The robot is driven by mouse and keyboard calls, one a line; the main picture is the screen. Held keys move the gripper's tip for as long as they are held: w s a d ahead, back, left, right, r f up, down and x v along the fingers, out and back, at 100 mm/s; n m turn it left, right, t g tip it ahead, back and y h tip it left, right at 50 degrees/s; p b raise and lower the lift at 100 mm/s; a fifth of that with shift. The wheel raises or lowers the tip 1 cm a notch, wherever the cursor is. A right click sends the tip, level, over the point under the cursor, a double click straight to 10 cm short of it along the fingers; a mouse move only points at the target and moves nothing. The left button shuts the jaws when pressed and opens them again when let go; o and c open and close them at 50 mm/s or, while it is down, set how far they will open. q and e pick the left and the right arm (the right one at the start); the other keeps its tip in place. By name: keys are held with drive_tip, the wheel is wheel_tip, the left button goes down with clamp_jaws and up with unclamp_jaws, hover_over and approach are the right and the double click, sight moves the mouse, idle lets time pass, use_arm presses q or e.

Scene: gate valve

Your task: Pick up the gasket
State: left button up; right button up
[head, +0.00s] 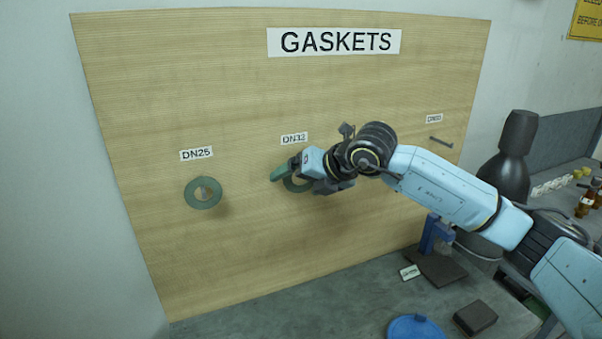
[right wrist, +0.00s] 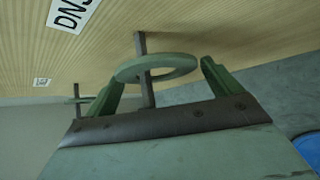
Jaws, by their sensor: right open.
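A green ring gasket (head: 294,187) hangs on a peg under the DN32 label, partly covered by my right gripper (head: 300,173) in the head view. In the right wrist view the gasket (right wrist: 160,67) shows as a flat ring around a grey peg (right wrist: 141,45). The green fingers of my right gripper (right wrist: 160,85) are open, one on each side of the ring, with gaps visible between ring and fingers. A second green gasket (head: 203,192) hangs under the DN25 label. My left gripper is not in view.
The wooden board (head: 240,110) carries a GASKETS sign (head: 334,41). A bare peg (head: 441,143) is at its right. Below is a grey bench (head: 300,305) with a blue round item (head: 415,328), a dark block (head: 475,318) and a blue device (head: 437,235).

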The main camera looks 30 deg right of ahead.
drive_tip(key=c, duration=1)
drive_tip(key=shift+c, duration=0.3)
drive_tip(key=shift+r, duration=0.15)
drive_tip(key=shift+r+b, duration=0.35)
drive_tip(key=shift+r, duration=0.15)
drive_tip(key=s+a+b, duration=0.1)
drive_tip(key=s+b, duration=0.5)
drive_tip(key=s, duration=1.2)
drive_tip(key=shift+r+b, duration=0.15)
drive_tip(key=shift+b, duration=0.2)
